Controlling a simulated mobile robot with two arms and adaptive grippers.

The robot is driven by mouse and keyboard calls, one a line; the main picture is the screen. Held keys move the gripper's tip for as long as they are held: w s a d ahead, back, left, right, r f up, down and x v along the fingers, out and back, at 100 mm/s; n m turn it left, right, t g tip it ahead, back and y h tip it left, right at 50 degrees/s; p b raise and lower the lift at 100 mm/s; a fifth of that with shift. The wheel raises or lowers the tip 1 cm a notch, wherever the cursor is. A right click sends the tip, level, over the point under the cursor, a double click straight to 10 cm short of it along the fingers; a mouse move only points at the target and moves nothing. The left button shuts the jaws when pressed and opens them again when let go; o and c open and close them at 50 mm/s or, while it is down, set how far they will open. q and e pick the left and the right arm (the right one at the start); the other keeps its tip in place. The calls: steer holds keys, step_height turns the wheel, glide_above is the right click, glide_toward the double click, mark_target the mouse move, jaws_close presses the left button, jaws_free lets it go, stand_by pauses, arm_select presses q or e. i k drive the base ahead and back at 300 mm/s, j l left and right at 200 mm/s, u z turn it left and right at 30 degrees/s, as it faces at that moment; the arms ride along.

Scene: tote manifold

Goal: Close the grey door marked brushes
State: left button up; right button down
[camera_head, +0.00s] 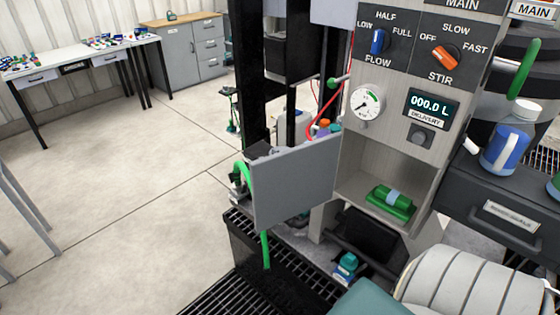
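A plain grey door (297,180) stands open at the middle of the view, swung out to the left of the grey cabinet. No marking is readable on the face I see. To its right is an open compartment (372,180) under the gauge. A green brush-like item (392,203) with a pale blue band lies on the compartment floor. A green curved piece (265,250) shows at the door's left edge and below it; I cannot tell whether it is a handle or a hose.
The panel above has a blue flow knob (377,41), an orange stir knob (444,57), a gauge (366,104) and a display (430,107). A dark drawer (500,205) with a blue-and-white jug (508,142) stands right. Open floor (130,200) lies left.

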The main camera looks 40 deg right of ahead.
mark_target(285, 184)
steer(key=i+j+z, duration=0.1)
steer(key=i+z, duration=0.15)
steer(key=z, duration=0.2)
steer(key=i+j+z, duration=0.2)
steer(key=z, duration=0.25)
steer(key=i+j+z, duration=0.25)
steer(key=z, duration=0.2)
steer(key=i+j+z, duration=0.15)
steer(key=j+z, duration=0.3)
steer(key=i+j+z, duration=0.15)
steer(key=z, duration=0.25)
steer(key=i+j+z, duration=0.1)
steer(key=j+z, duration=1.35)
steer(key=z, duration=0.15)
steer(key=k+j+z, duration=0.1)
steer(key=k, duration=0.3)
